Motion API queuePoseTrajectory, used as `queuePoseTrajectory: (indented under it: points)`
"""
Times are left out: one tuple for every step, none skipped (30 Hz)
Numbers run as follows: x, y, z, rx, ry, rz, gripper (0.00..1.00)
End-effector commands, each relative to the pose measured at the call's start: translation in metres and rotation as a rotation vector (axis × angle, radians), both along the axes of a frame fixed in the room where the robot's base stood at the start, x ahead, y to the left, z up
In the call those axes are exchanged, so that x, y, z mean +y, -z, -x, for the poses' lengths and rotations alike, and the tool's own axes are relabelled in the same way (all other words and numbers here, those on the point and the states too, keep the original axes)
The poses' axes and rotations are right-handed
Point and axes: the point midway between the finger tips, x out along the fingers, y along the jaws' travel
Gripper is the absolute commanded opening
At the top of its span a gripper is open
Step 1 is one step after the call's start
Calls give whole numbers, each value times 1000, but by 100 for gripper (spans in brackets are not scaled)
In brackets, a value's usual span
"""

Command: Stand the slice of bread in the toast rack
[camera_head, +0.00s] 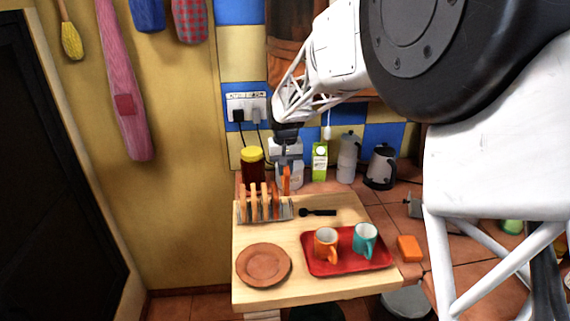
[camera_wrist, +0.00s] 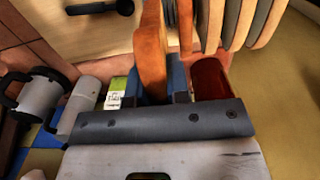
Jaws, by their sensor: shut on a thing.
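My gripper (camera_head: 286,170) points down behind the right end of the toast rack (camera_head: 283,213). It is shut on an orange-brown slice of bread (camera_head: 286,183), which hangs upright on edge. In the wrist view the slice (camera_wrist: 151,45) stands between the two blue fingers (camera_wrist: 160,85). The rack sits on the wooden board and carries several upright slices (camera_head: 264,199). These rack slices (camera_wrist: 245,18) also show at the upper right of the wrist view, apart from the held slice. I cannot tell the exact gap between held slice and rack.
A brown plate (camera_head: 263,265) and a red tray (camera_head: 345,267) with two mugs are in front. A dark jar (camera_head: 252,170), green carton (camera_head: 319,163) and kettle (camera_head: 380,167) stand behind.

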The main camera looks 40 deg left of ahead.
Motion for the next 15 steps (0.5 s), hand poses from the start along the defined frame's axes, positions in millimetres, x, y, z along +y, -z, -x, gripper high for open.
queuePoseTrajectory:
  points:
    - [0, 3, 0, 1, 0, 1, 0]
    - [0, 5, 0, 1, 0, 1, 0]
    - [0, 7, 0, 1, 0, 1, 0]
    - [0, 9, 0, 1, 0, 1, 0]
    - [0, 11, 0, 1, 0, 1, 0]
    - [0, 13, 0, 1, 0, 1, 0]
    - [0, 15, 0, 1, 0, 1, 0]
    - [0, 16, 0, 1, 0, 1, 0]
    - [0, 19, 0, 1, 0, 1, 0]
    - [0, 20, 0, 1, 0, 1, 0]
    - [0, 22, 0, 1, 0, 1, 0]
    - [0, 24, 0, 1, 0, 1, 0]
    - [0, 26, 0, 1, 0, 1, 0]
    - [0, 27, 0, 1, 0, 1, 0]
    - [0, 29, 0, 1, 0, 1, 0]
